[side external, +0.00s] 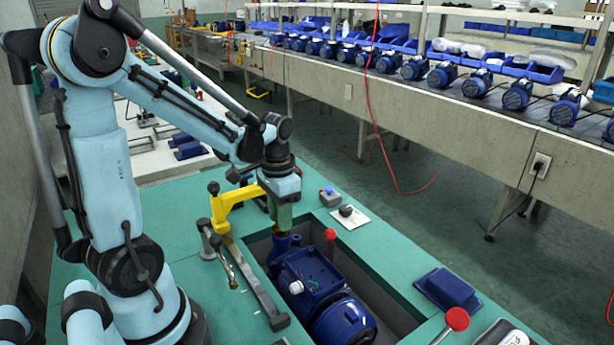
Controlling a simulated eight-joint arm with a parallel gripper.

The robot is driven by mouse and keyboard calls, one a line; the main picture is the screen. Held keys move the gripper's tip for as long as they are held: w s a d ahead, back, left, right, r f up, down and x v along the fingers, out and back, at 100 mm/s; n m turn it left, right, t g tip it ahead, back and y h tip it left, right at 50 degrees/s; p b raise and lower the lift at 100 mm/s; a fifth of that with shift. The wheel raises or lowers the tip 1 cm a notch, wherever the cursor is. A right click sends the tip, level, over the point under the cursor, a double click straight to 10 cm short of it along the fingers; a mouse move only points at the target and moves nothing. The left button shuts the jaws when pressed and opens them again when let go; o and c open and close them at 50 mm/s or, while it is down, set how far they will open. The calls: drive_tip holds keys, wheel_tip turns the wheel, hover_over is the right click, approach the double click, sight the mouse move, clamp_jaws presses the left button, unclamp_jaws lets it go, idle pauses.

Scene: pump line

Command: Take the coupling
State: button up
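My gripper (283,222) points down at the left end of a blue pump (312,280). The pump lies in a rectangular recess in the green bench. The fingertips are small and partly lost against the blue flange (284,242) below them, so I cannot tell whether they are open, shut or touching it. No part is clearly recognisable as the coupling. A small dark part (347,211) lies on a white plate to the right of the gripper, but I cannot tell what it is.
A yellow bracket (232,203) and a grey bar (257,288) are left of the recess. Red-knobbed levers stand at the recess (330,235) and front right (457,319). A blue cover (447,289) lies at right. A conveyor of blue motors (471,84) runs behind. The right bench strip has free room.

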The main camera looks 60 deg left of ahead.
drive_tip(key=c, duration=0.4)
drive_tip(key=shift+r, duration=0.75)
drive_tip(key=shift+c, duration=0.2)
drive_tip(key=shift+r, duration=2.1)
